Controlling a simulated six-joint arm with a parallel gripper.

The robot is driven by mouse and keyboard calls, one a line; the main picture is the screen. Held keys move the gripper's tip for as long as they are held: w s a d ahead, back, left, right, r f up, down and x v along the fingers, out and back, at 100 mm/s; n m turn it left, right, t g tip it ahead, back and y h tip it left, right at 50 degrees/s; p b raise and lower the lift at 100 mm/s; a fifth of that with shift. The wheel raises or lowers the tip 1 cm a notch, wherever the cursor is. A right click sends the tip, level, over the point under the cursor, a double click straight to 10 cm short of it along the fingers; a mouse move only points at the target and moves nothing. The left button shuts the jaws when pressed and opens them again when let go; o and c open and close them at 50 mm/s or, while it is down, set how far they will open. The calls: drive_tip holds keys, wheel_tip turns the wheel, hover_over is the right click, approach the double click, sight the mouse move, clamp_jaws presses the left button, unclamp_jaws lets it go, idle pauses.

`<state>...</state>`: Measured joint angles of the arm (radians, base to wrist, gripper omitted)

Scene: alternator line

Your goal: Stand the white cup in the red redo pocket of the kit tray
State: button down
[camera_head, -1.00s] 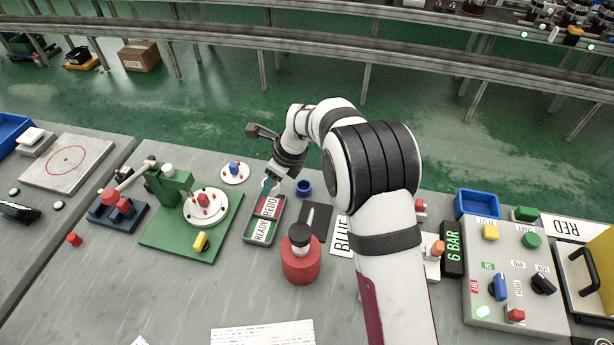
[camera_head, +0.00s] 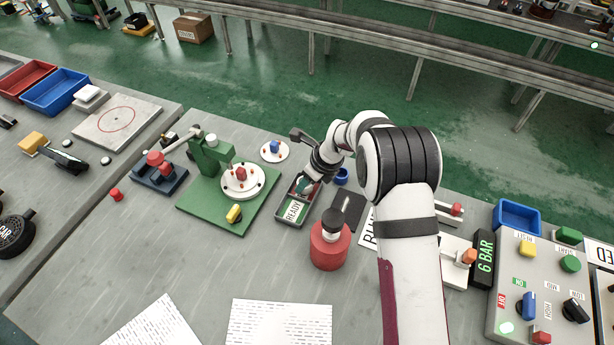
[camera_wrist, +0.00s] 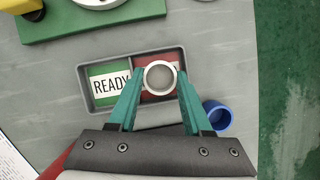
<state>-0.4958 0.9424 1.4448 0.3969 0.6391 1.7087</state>
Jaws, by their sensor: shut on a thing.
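The white cup (camera_wrist: 160,76) is between the teal fingers of my gripper (camera_wrist: 158,82), which is shut on it. Seen from above in the wrist view, its round opening faces the camera and it looks upright. It lies over the red redo pocket (camera_wrist: 150,97) of the grey kit tray (camera_wrist: 101,107), covering most of its label. I cannot tell whether its base touches the pocket floor. The green READY pocket (camera_wrist: 103,72) beside it is empty. In the head view my gripper (camera_head: 305,186) is at the back end of the tray (camera_head: 291,224).
A blue cup (camera_wrist: 218,116) stands just right of the tray in the wrist view. The green fixture base (camera_head: 215,215) is left of the tray. A red cylinder with a black top (camera_head: 329,246) stands in front.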

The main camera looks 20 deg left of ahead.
drive_tip(key=shift+f, duration=0.3)
idle(0.5)
drive_tip(key=shift+c, duration=1.3)
unclamp_jaws()
drive_tip(key=v, duration=1.6)
drive_tip(key=s+d+r+n, duration=0.55)
drive_tip(key=s+d, duration=0.25)
drive_tip(key=d, duration=0.2)
drive_tip(key=s+d+n, duration=0.3)
drive_tip(key=s+d, duration=0.1)
drive_tip(key=s, duration=0.3)
drive_tip(key=s+d+n+g+h, duration=0.1)
drive_tip(key=s+d+n, duration=0.2)
drive_tip(key=s, duration=0.4)
drive_tip(key=s+d+n+h, duration=0.1)
drive_tip(key=s+d+n, duration=0.3)
drive_tip(key=s, duration=0.3)
drive_tip(key=shift+s+d, duration=0.25)
drive_tip(key=shift+d, duration=0.1)
